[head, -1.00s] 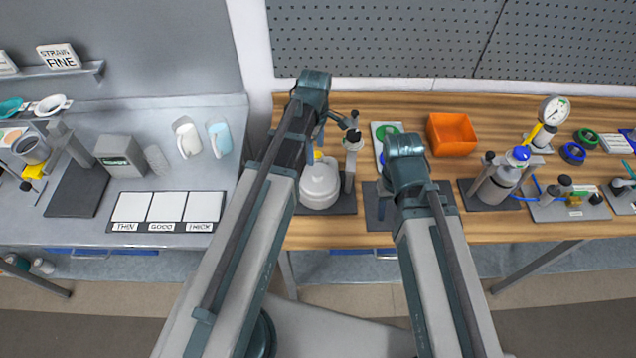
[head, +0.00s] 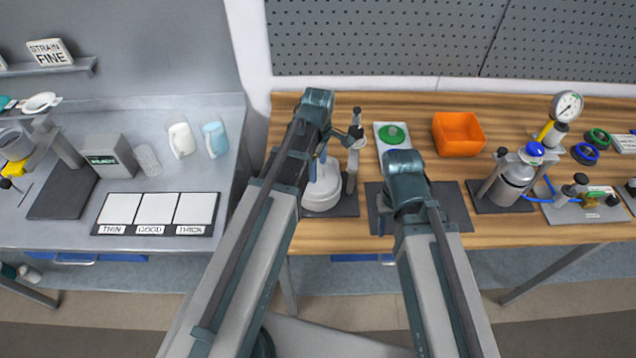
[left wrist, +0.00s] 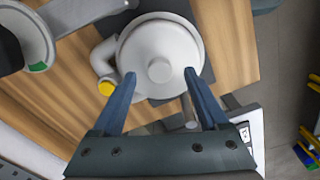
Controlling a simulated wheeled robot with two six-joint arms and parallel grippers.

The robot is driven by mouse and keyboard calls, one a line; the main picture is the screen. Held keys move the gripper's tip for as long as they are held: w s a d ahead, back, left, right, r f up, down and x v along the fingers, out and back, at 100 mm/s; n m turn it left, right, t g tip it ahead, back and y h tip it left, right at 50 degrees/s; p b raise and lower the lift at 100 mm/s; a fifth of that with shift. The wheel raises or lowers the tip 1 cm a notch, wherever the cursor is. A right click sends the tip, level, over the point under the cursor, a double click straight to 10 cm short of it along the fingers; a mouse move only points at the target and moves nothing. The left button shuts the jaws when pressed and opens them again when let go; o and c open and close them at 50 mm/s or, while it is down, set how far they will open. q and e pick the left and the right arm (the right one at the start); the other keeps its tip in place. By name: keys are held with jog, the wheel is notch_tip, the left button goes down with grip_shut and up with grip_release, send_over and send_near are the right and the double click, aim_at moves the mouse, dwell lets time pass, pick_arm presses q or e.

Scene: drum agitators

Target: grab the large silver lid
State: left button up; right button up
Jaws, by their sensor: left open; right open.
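The large silver lid (left wrist: 160,58) is a round, pale grey disc with a central knob. It sits on a pale vessel (head: 322,194) with a side spout, on a dark plate at the left of the wooden bench. My left gripper (left wrist: 160,76) is open, with one finger on each side of the lid's knob in the left wrist view; contact cannot be told. In the head view my left gripper (head: 322,158) is over the vessel and partly hides the lid. My right gripper (head: 384,205) is mostly hidden by its own arm, low over another dark plate.
A post (head: 353,160) stands close to the right of the vessel. A green round piece (head: 392,135) on a white board and an orange tray (head: 459,133) lie behind. A metal cylinder with a blue cap (head: 515,178) stands at right. The bench front is clear.

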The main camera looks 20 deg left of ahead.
pick_arm(q)
jog(key=shift+f+b, duration=0.4)
jog(key=shift+f, duration=0.5)
jog(key=shift+r, duration=0.1)
jog(key=shift+c, duration=0.4)
grip_shut()
